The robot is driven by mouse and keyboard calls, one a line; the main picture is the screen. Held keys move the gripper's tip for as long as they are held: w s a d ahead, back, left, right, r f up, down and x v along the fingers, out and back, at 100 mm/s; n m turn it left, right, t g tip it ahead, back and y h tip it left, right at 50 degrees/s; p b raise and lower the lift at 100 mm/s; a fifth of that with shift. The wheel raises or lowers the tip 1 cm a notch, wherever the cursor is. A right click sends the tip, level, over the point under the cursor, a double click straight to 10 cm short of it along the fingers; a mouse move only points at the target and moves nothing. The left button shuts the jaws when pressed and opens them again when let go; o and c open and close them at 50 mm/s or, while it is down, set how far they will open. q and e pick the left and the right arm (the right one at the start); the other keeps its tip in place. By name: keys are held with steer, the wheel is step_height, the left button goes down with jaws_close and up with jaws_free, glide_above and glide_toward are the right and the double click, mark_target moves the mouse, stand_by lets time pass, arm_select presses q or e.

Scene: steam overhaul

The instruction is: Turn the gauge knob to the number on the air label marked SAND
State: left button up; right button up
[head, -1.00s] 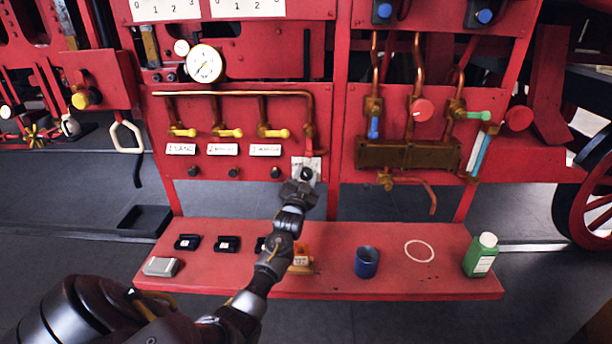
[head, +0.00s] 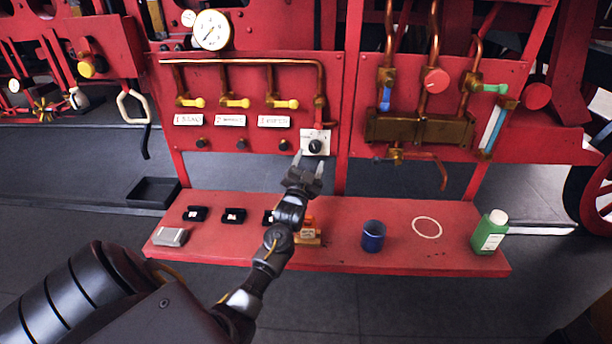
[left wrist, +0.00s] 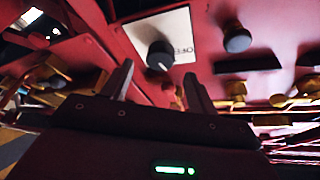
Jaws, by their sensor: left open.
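The black gauge knob (head: 315,146) sits on a white plate (head: 306,135) at the lower right of the red air panel. In the left wrist view the knob (left wrist: 160,56) has a pale pointer line, and its plate reads OFF. My left gripper (head: 311,160) is open just below the knob, its fingers apart from it and pointing up at the panel. It also shows in the left wrist view (left wrist: 160,85). The label reading 1 SAND (head: 187,119) is leftmost of three white labels under the yellow-handled valves. The round white gauge (head: 212,30) is above. My right gripper is not in view.
A red shelf (head: 350,250) below holds several black blocks, a grey box (head: 170,237), an orange item (head: 308,236), a blue cup (head: 372,236) and a green bottle (head: 490,232). Small black knobs (head: 241,144) line the panel's lower edge.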

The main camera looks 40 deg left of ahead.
arm_select(q)
steer(key=shift+b+v, duration=0.45)
steer(key=shift+v, duration=1.9)
